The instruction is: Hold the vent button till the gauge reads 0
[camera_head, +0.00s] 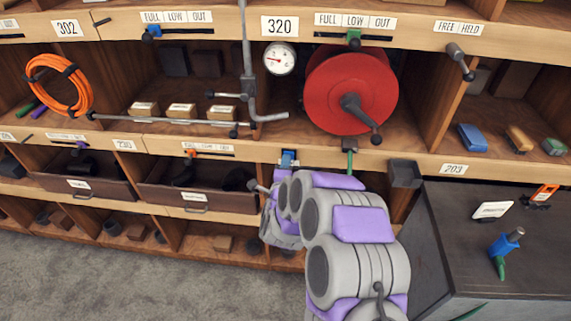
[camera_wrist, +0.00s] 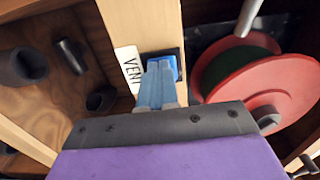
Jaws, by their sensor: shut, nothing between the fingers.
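The round white gauge (camera_head: 279,59) with a red needle is on the shelf front below the 320 label; its needle points left, and its numbers are too small to read. A blue button (camera_head: 288,157) on a dark mount sits on the lower shelf edge, just above my arm. In the wrist view the blue button (camera_wrist: 172,62) is beside a white label (camera_wrist: 128,67) reading "VENT", partly cut by my fingers. My gripper (camera_wrist: 158,68) has its light blue fingers shut together, with the tips over the button. They look touching; how far it is pressed I cannot tell.
A red reel (camera_head: 335,90) with a crank stands right of the gauge and also shows in the wrist view (camera_wrist: 275,85). A grey pipe (camera_head: 248,60) with handles runs down left of the gauge. A dark bench (camera_head: 500,255) holding tools stands at the right.

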